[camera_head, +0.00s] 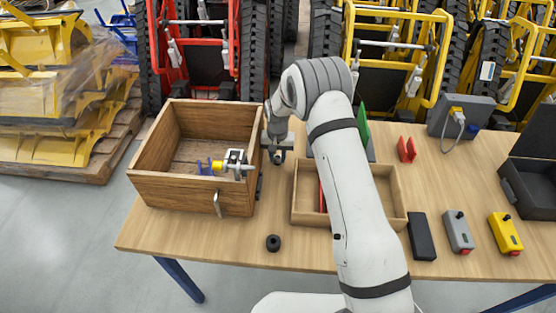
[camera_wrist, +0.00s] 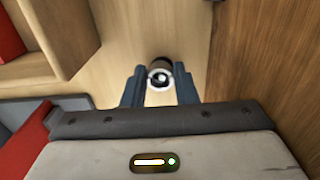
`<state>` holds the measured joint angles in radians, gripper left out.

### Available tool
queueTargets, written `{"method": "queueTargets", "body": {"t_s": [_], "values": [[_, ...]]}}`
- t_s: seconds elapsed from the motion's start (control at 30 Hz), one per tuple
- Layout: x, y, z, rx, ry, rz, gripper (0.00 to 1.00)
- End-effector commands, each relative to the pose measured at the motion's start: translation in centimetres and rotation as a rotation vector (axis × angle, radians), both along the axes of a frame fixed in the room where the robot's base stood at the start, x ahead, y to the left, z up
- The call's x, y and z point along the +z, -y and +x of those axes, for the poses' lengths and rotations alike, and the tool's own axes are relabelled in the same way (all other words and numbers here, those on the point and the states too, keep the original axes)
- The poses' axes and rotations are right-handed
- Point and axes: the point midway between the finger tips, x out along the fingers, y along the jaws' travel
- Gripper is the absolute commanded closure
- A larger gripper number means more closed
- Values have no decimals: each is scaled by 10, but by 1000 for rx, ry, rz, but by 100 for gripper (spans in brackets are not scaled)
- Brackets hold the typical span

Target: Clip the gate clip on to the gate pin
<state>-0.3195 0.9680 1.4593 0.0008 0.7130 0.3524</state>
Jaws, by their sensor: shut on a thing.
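My gripper (camera_head: 278,152) is beside the right wall of the wooden crate, above the table. In the wrist view its fingers (camera_wrist: 159,92) are shut on a small round part (camera_wrist: 159,77) with a pale ring and dark centre. I cannot tell for sure that this is the gate clip. A dark cylinder shows just beyond it. In the crate, a grey bracket (camera_head: 236,158) carries a pale pin (camera_head: 245,168), perhaps the gate pin, pointing right. A yellow piece (camera_head: 218,167) and a blue forked piece (camera_head: 204,166) are left of it. My gripper is apart from the bracket.
The wooden crate (camera_head: 190,190) has a metal latch (camera_head: 217,205) in front. A low wooden tray (camera_head: 302,221) stands to its right, partly behind my arm. A red forked piece (camera_head: 407,149) is farther right.

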Motion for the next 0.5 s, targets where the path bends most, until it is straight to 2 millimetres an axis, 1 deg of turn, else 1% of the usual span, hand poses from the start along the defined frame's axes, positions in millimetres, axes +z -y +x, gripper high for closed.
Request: {"method": "queueTargets", "body": {"t_s": [0.03,0.17,0.37,0.5], "values": [[0,1,0,-1,-1,-1,84],[0,2,0,-1,-1,-2,95],[0,2,0,-1,-2,-2,96],[3,2,0,-1,-1,-2,96]]}}
